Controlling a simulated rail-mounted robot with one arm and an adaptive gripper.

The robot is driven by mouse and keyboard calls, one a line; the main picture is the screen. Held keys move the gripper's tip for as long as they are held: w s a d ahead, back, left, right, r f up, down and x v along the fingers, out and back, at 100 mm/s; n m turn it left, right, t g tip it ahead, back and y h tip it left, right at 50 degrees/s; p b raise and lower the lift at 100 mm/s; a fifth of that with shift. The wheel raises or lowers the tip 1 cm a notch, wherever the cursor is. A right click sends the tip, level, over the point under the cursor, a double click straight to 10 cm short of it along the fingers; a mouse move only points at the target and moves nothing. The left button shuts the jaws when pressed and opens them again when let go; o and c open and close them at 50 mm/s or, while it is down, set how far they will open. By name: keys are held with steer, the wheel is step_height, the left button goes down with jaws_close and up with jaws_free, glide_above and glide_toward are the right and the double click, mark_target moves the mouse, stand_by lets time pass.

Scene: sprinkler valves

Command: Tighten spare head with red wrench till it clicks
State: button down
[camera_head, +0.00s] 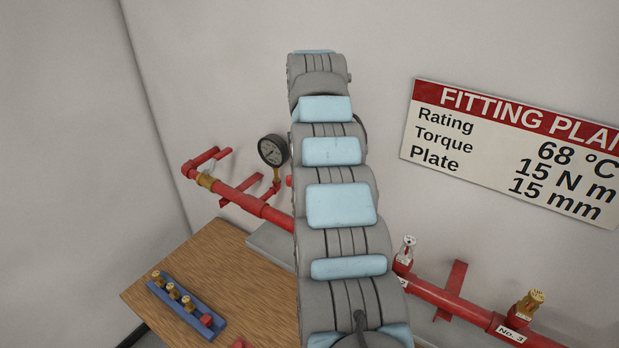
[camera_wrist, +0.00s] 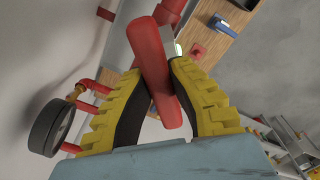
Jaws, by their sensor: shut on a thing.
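My gripper (camera_wrist: 157,78) shows in the wrist view, with its yellow ribbed fingers shut on a red bar-shaped handle, which looks like the red wrench (camera_wrist: 152,62). In the head view my arm hides the gripper and the wrench. Several brass sprinkler heads (camera_head: 173,291) stand in a blue rack (camera_head: 178,311) on the wooden bench; which one is the spare head is not clear. On the red pipe sit a silver head (camera_head: 407,249) and a brass head (camera_head: 530,304) above a "No. 3" label.
A pressure gauge (camera_head: 273,150) stands on the red pipe (camera_head: 236,198) along the wall. The wooden bench (camera_head: 225,262) is at lower left. A fitting plate sign (camera_head: 515,150) hangs at right, reading 68 °C, 15 N m, 15 mm. The gauge also shows close by in the wrist view (camera_wrist: 50,127).

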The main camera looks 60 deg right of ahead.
steer(key=shift+n, duration=0.4)
steer(key=c, duration=1)
jaws_free()
steer(key=shift+c, duration=0.2)
steer(key=shift+r, duration=0.1)
step_height(320, 180, up, 7)
steer(key=p, duration=0.6)
steer(key=shift+p, duration=0.35)
